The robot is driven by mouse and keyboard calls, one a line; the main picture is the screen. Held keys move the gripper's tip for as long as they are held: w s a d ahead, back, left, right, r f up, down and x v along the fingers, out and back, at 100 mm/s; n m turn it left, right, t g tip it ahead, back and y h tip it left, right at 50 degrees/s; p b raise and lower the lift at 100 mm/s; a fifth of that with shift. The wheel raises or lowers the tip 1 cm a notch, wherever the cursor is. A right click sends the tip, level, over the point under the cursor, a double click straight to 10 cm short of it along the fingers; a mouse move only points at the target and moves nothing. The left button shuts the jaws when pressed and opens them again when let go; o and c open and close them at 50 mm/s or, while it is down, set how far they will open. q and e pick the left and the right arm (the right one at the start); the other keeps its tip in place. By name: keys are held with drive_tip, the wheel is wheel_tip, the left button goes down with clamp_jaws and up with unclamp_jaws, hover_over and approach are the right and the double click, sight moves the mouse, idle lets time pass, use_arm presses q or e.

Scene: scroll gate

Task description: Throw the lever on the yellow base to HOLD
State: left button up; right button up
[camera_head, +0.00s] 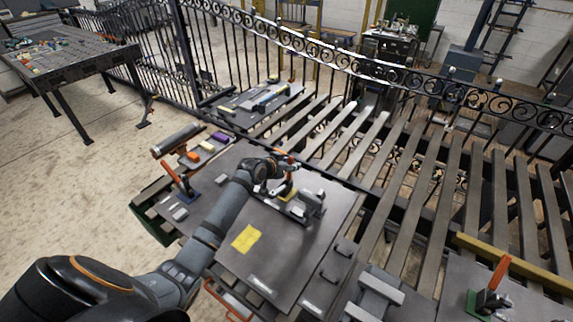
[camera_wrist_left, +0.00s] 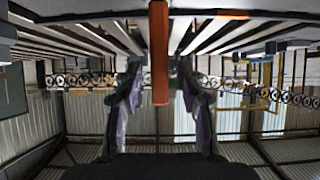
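The lever with an orange handle (camera_head: 286,187) stands on a small yellow base (camera_head: 291,197) on the grey work table, beside a grey bracket. My left gripper (camera_head: 290,166) is at the upper part of this handle and partly hides it. In the left wrist view, the orange handle (camera_wrist_left: 159,50) comes down from the top edge between the two fingers of my left gripper (camera_wrist_left: 160,105). The fingers are apart, with a gap on each side of the handle. No HOLD marking is readable. My right gripper is not in view.
Other levers show: one on a blue base (camera_head: 186,192) at left, one on a green base (camera_head: 482,302) at lower right. A yellow sheet (camera_head: 246,238) lies on the table. Grey slats (camera_head: 400,205) and a black scroll fence (camera_head: 345,62) stand behind and right.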

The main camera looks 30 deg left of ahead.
use_arm(q)
drive_tip(key=v, duration=1.1)
drive_tip(key=shift+s, duration=0.35)
drive_tip(key=shift+r, duration=0.15)
